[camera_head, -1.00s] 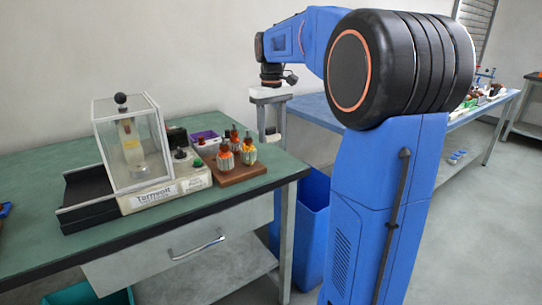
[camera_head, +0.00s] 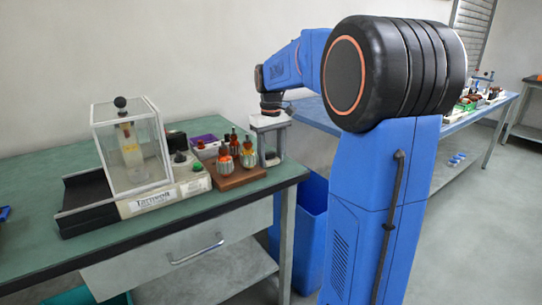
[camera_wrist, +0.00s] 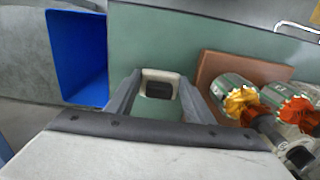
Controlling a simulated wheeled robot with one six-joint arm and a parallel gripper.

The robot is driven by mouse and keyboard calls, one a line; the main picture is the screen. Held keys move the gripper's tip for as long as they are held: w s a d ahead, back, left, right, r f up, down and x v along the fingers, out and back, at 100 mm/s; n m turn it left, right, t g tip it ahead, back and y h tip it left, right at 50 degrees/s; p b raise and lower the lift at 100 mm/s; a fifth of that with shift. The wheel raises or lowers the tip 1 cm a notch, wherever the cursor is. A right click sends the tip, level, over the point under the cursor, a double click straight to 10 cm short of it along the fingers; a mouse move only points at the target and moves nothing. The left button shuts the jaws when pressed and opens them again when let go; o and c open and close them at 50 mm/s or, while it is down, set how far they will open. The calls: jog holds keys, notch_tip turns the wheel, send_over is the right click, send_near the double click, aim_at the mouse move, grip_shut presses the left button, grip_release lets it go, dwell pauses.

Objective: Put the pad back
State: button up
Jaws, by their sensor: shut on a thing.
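My gripper (camera_head: 269,152) points down over the right end of the green workbench (camera_head: 40,180), to the right of the wooden board (camera_head: 243,177). In the wrist view my gripper (camera_wrist: 160,98) is shut on a small block with a cream rim and a dark middle, which looks like the pad (camera_wrist: 160,83). It sits between the fingertips above green bench surface. In the head view the fingers mostly hide it. I cannot tell whether it touches the bench.
The wooden board holds several wound armatures (camera_wrist: 240,100), close to the gripper's right in the wrist view. A purple-and-white box (camera_head: 206,146) and a clear-guarded machine (camera_head: 130,150) stand farther left. A blue bin (camera_wrist: 80,55) is beyond the bench edge.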

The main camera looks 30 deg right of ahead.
aim_at(271, 153)
jog(key=o, duration=1.1)
jog(key=shift+f, duration=0.1)
notch_tip(271, 153, up, 12)
